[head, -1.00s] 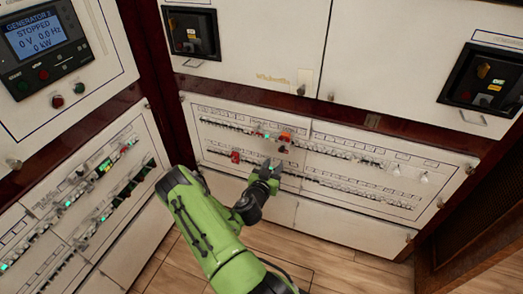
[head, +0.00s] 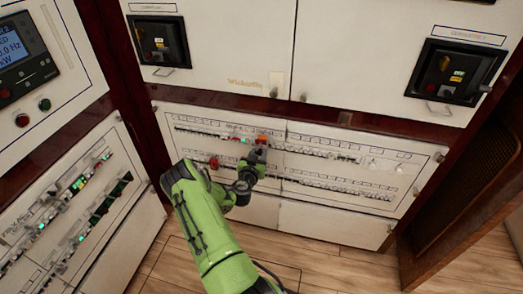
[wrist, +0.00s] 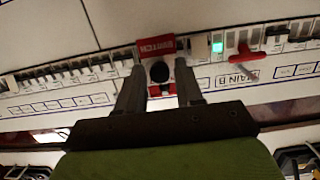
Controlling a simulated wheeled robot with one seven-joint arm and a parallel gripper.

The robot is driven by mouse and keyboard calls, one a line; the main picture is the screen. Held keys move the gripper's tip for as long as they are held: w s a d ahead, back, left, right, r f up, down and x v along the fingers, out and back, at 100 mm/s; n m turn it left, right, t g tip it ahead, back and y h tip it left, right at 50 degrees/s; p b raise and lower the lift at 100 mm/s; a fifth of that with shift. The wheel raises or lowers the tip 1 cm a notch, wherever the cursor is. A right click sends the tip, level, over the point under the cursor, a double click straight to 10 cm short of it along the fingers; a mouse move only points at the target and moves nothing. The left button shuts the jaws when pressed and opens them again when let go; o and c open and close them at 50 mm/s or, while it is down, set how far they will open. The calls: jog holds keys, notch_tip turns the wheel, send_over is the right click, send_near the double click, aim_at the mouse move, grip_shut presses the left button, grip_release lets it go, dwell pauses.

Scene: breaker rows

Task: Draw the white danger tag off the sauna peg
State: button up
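My gripper (wrist: 160,88) is open in the wrist view, with one finger on each side of a dark round knob or peg end (wrist: 159,72). A tag with a red lettered band (wrist: 156,47) and a pale part lies just beyond and between the fingertips; I cannot read its words or see clearly whether it touches them. Small red parts show below the knob. In the head view my gripper (head: 256,156) is at the breaker panel (head: 330,140), just below an orange-red item (head: 261,139). The gripper hides part of the panel there, and the peg's label is not readable.
A red lockout piece (wrist: 243,56) sits close to the right finger in the wrist view, near a green light (wrist: 217,44). Breaker rows run along both sides. A second panel (head: 70,215) stands at the left, a louvred wooden door (head: 470,200) at the right.

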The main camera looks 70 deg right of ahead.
grip_shut()
jog(key=shift+r, duration=0.15)
jog(key=shift+a+b, duration=0.15)
jog(key=shift+b, duration=0.25)
jog(key=shift+f+b+v, duration=0.15)
jog(key=shift+b+v, duration=0.6)
jog(key=shift+v, duration=0.3)
jog(key=shift+f+b+v, duration=0.15)
jog(key=shift+b+v, duration=0.6)
jog(key=shift+v, duration=0.25)
send_near(259, 155)
jog(key=shift+s+a+f, duration=0.1)
jog(key=shift+a, duration=0.7)
